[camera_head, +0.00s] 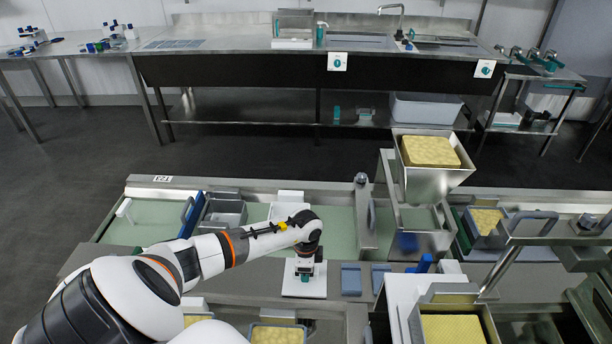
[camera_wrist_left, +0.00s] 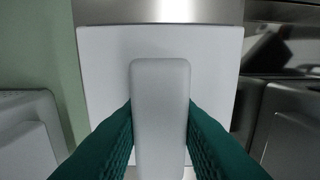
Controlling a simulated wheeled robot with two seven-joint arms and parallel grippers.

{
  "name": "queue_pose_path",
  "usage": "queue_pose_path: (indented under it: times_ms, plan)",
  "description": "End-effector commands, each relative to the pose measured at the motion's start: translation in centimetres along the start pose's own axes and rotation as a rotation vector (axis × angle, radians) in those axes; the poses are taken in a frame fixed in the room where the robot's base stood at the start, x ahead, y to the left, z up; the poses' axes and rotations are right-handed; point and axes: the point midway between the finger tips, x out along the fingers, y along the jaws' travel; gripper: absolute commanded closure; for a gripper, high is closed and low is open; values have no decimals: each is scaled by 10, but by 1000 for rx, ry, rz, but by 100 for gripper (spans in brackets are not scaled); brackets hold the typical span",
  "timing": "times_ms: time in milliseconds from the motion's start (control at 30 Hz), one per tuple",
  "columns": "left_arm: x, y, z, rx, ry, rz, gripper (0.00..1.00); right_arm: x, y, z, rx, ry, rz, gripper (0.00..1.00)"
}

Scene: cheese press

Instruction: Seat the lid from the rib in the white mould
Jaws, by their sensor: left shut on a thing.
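My left gripper (camera_head: 304,272) points down and is shut on the upright handle of the white lid (camera_head: 302,290). In the left wrist view the teal fingers (camera_wrist_left: 160,130) press on both sides of the pale handle (camera_wrist_left: 160,85), above the lid's flat square plate (camera_wrist_left: 105,60). Whether the lid touches what is under it cannot be told. A white box-like thing (camera_head: 288,211) stands behind my left forearm, partly hidden; I cannot tell if it is the white mould. My right gripper is not in view.
Two blue-grey slabs (camera_head: 351,279) lie right of the lid. A steel hopper (camera_head: 424,178) holds a yellow block (camera_head: 430,151). Trays with yellow contents stand at the front (camera_head: 277,335) and right (camera_head: 486,220).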

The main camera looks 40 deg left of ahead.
Motion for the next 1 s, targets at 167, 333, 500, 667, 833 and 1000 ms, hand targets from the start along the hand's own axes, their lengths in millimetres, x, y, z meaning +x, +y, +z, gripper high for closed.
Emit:
queue_pose_path:
  times_ms: [167,333,500,667,833,1000]
  plan:
    - [-15,2,1,0,-4,3,98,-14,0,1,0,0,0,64]
    - [-15,2,2,-1,-6,4,98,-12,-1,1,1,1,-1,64]
    - [-20,3,3,17,-7,6,98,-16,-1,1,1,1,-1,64]
    - [-60,-2,13,241,-11,16,98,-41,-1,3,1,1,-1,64]
    - [-94,-19,32,774,-7,29,98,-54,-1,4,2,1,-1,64]
    - [-102,-40,50,1379,4,42,98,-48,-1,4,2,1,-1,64]
